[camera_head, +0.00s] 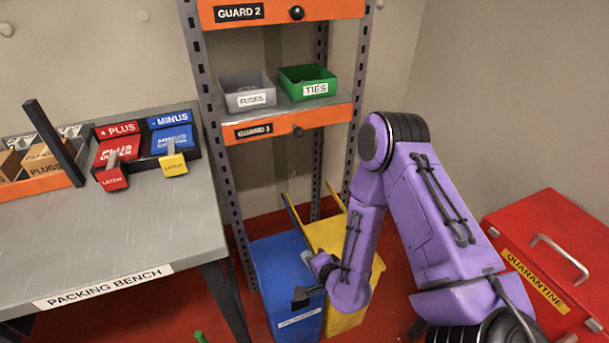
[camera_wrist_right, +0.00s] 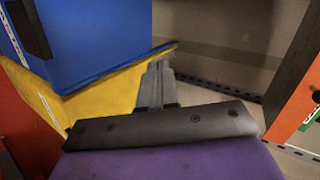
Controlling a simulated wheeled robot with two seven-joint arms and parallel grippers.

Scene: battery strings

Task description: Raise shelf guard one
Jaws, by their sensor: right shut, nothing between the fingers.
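The lower orange shelf guard (camera_head: 330,115) runs across the front of the shelf that holds two bins. Its label is small and blurred, and a dark knob (camera_head: 298,131) sits on its face. The guard's top edge is near shelf level, below the bin labels. Another orange guard (camera_head: 340,8), marked GUARD 2, is higher up. My right gripper (camera_head: 303,297) is low in front of the blue bin, well below the lower guard, shut and empty. Its closed fingers show in the right wrist view (camera_wrist_right: 157,86), with an orange panel (camera_wrist_right: 296,95) at the right. My left gripper is out of view.
A grey FUSES bin (camera_head: 248,98) and a green TIES bin (camera_head: 312,88) stand on the shelf. Blue (camera_head: 275,265) and yellow (camera_head: 325,235) bins stand below it. The packing bench (camera_head: 120,235) is left; a red quarantine box (camera_head: 545,235) is right.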

